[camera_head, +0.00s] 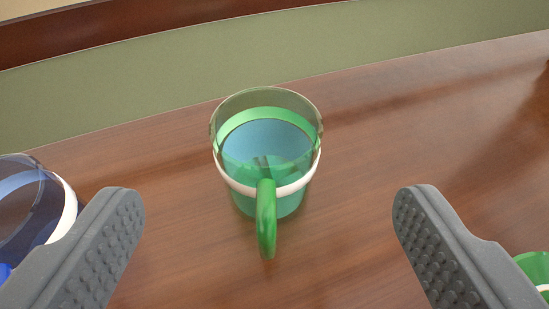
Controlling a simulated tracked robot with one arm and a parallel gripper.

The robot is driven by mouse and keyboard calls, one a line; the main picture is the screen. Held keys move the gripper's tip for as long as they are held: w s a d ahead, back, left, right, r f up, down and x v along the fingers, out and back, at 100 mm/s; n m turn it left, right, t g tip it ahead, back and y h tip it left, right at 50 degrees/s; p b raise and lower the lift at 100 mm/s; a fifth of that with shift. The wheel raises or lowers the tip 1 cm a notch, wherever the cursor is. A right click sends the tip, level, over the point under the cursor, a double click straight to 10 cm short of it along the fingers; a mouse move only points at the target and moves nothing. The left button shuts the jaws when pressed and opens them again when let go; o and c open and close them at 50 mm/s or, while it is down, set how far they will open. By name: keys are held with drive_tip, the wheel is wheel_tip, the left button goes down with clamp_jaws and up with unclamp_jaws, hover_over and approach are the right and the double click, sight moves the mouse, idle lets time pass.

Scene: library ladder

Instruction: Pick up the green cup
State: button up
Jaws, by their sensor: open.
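The green cup (277,202) stands upright on the brown wooden surface, near the middle of the view. It is see-through, with a white band, a bright green band inside and a green handle (266,220) that faces me. My gripper (268,215) is open, with one grey textured finger at lower left and the other at lower right. The cup appears between the two fingers, farther out than they are, with clear space on both sides. Nothing is between the fingers' pads.
A blue see-through cup (30,215) with a white band stands at the left edge, partly behind the left finger. A green object (537,268) is cut off at the lower right, beside the right finger. A green panel (200,68) runs behind the wooden surface (400,120), which is clear right of the cup.

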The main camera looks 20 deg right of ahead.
sight(267, 105)
drive_tip(key=x, duration=0.3)
drive_tip(key=b+x, duration=0.1)
drive_tip(key=x, duration=0.2)
drive_tip(key=b+x, duration=0.1)
drive_tip(key=x, duration=0.3)
drive_tip(key=shift+s+a+f, duration=0.15)
drive_tip(key=shift+f, duration=0.2)
drive_tip(key=shift+w, duration=0.25)
drive_tip(key=c, duration=1.2)
